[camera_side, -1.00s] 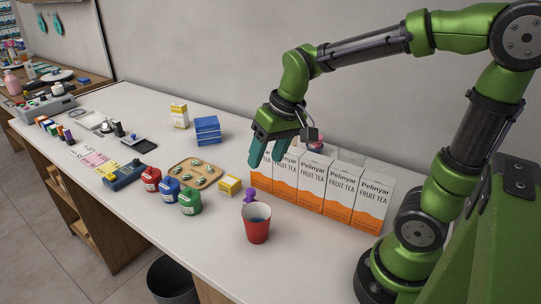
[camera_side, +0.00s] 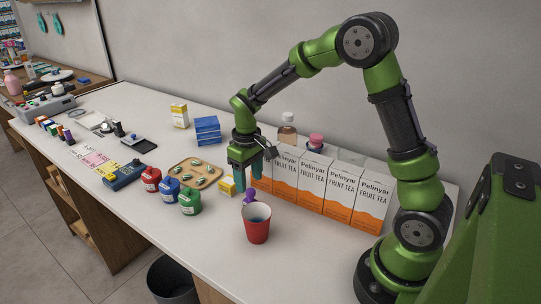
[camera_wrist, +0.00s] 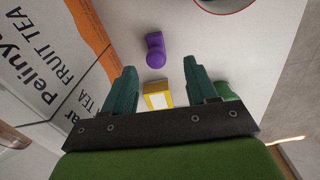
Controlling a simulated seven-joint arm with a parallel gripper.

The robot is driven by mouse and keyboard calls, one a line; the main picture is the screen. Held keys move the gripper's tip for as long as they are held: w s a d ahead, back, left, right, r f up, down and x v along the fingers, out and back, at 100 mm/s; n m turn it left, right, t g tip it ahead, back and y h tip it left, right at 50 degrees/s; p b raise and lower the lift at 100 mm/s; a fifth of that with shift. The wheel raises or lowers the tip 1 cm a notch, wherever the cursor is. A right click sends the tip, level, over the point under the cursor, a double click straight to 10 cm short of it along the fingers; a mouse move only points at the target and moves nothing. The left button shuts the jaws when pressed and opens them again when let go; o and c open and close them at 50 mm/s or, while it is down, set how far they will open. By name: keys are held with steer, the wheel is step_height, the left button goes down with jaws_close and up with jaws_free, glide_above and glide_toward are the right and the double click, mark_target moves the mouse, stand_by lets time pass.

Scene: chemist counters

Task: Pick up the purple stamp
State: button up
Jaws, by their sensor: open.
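The purple stamp (camera_side: 250,196) stands on the white counter just behind the red cup, its lower part partly hidden by the cup. It also shows in the wrist view (camera_wrist: 155,50), ahead of and between the fingertips. My gripper (camera_side: 251,184) is open and empty, with its fingers pointing down close to the stamp, beside the tea boxes. In the wrist view my gripper (camera_wrist: 160,66) has its teal fingers spread wide, with the stamp beyond the tips and not between the pads.
A yellow box (camera_side: 227,187) lies close by on the left. Fruit tea boxes (camera_side: 311,182) stand in a row behind and to the right. The red cup (camera_side: 257,226) stands in front. A green jar (camera_side: 190,202) and a wooden tray (camera_side: 181,181) are farther left.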

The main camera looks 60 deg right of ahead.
mark_target(251, 190)
steer(key=f, duration=0.7)
steer(key=shift+s+d+f, duration=0.1)
steer(key=shift+d+f, duration=0.2)
jaws_close()
steer(key=shift+r, duration=0.1)
